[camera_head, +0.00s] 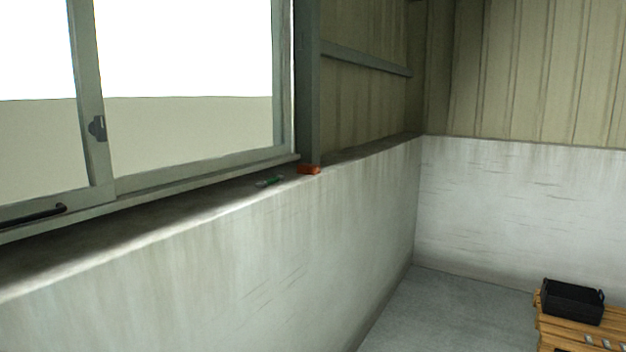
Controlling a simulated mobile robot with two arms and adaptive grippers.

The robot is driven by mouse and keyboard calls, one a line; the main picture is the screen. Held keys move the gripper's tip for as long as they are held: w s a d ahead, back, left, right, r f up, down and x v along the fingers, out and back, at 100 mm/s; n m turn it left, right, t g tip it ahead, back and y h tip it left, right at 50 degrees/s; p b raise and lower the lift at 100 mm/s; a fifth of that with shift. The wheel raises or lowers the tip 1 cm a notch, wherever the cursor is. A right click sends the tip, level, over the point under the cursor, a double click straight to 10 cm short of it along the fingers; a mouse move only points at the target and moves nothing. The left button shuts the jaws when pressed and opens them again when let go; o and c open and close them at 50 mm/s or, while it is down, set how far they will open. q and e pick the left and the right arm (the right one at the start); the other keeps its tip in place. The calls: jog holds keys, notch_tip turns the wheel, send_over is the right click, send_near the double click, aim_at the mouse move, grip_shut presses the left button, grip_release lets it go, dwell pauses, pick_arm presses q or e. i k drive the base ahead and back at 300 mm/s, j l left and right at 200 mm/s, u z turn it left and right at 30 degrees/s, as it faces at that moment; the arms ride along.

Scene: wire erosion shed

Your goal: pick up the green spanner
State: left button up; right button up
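The green spanner (269,181) lies on the ledge on top of the low wall, below the window frame. It looks small and far off, and its exact shape is hard to make out. Neither of my grippers shows in the head view.
A small orange-red block (309,169) sits on the ledge just right of the spanner, at the foot of a grey post (308,80). The window (190,130) rises behind the ledge. A black crate (573,302) stands on a wooden pallet (560,334) at lower right. Grey floor (440,310) is clear.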

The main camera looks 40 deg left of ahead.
aim_at(271, 181)
jog(key=i+l+u, duration=0.1)
jog(key=i+u, duration=0.2)
jog(key=i, duration=0.15)
jog(key=i+l+u, duration=0.2)
jog(key=i+u, duration=0.15)
jog(key=i, duration=0.15)
